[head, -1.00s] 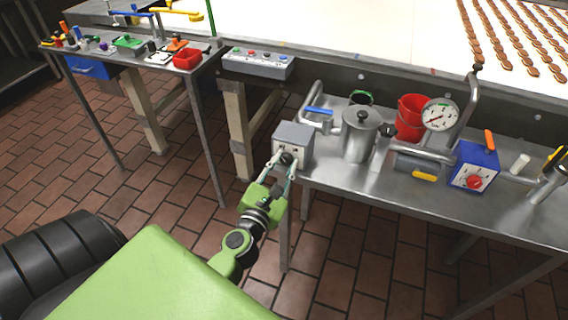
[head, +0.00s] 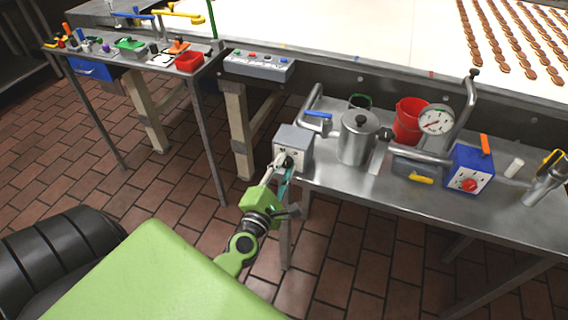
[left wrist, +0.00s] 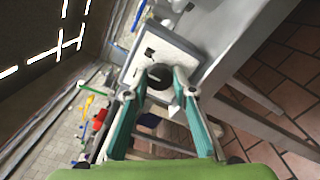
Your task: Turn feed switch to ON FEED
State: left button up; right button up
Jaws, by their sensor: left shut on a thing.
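The feed switch is a grey box (head: 294,140) at the left end of the steel bench, with a pale front plate and a round black knob. My left gripper (head: 285,163) is at the front of the box, its fingers shut on the black knob. In the left wrist view the knob (left wrist: 159,76) sits between the two fingertips (left wrist: 158,84), in front of the pale plate (left wrist: 150,48). The fingers hide part of the plate, and its lettering is too small to read. My right gripper is not in view.
On the bench (head: 400,192), right of the box, stand a steel pot (head: 357,138), a red bucket (head: 408,122), a pressure gauge (head: 435,120) and a blue box with a red knob (head: 472,170). A tool table (head: 143,60) stands at the left, with brick floor between.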

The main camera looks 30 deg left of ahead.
pick_arm(q)
jog(key=m+p, duration=0.2)
jog(key=m, duration=0.3)
jog(key=shift+r, duration=0.15)
jog(key=shift+m+p, duration=0.7)
jog(key=shift+m, duration=0.3)
jog(key=shift+a, duration=0.1)
jog(key=o, duration=1.1)
jog(key=shift+w, duration=0.1)
jog(key=shift+s+f, duration=0.2)
jog(key=shift+s, duration=0.05)
jog(key=v, duration=1.1)
jog(key=shift+s, duration=0.25)
